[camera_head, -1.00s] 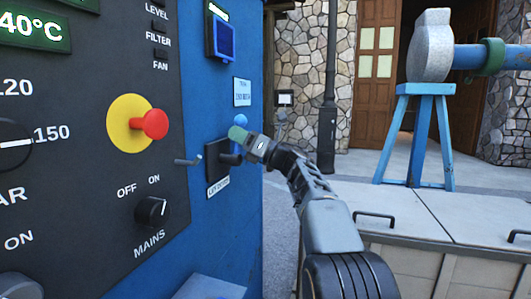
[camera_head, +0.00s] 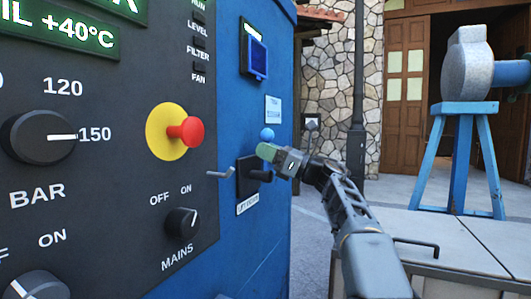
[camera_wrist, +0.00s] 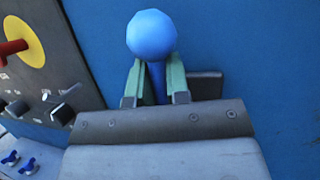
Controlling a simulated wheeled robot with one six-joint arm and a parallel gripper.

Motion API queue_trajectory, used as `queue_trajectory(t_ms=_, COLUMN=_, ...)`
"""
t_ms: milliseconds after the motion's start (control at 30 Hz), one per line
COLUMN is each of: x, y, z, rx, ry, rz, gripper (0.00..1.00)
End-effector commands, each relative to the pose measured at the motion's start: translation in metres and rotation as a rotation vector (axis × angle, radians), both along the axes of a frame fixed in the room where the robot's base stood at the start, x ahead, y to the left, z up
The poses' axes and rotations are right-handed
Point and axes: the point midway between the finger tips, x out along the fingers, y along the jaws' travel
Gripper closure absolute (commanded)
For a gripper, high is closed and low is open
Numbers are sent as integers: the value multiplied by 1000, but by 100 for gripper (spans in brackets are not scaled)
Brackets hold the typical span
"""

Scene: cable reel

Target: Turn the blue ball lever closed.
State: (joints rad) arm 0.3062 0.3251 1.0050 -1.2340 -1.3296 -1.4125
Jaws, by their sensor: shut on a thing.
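The blue ball lever (camera_head: 267,134) stands on the blue side wall of the control cabinet, above a dark plate with a white label. In the wrist view its blue ball (camera_wrist: 151,35) sits at the top, with the stem running down between my green-padded fingers. My gripper (camera_head: 267,152) is shut on the lever's stem just below the ball. In the wrist view my gripper (camera_wrist: 153,80) has one finger on each side of the stem. The lever's lower end is hidden behind my gripper.
A red emergency button on a yellow disc (camera_head: 160,118) and a MAINS knob (camera_head: 182,222) are on the panel to the left. A small grey handle (camera_head: 220,174) juts out beside the lever plate. A grey-lidded crate (camera_head: 460,240) stands at the right.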

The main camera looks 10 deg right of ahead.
Motion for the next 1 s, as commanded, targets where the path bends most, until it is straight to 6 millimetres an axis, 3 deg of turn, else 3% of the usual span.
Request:
queue_trajectory(t_ms=33, x=-5, y=-1, z=14, rx=9, ry=-28, rz=-12, gripper=100)
queue_trajectory(t_ms=167, x=-5, y=-2, z=14, rx=9, ry=-28, rz=-12, gripper=100)
queue_trajectory(t_ms=200, x=-5, y=-2, z=14, rx=9, ry=-28, rz=-12, gripper=80)
queue_trajectory(t_ms=400, x=-5, y=-1, z=13, rx=10, ry=-25, rz=-9, gripper=61)
queue_trajectory(t_ms=767, x=-4, y=-3, z=7, rx=8, ry=-16, rz=-5, gripper=60)
queue_trajectory(t_ms=1000, x=-19, y=-34, z=-7, rx=9, ry=-13, rz=-10, gripper=60)
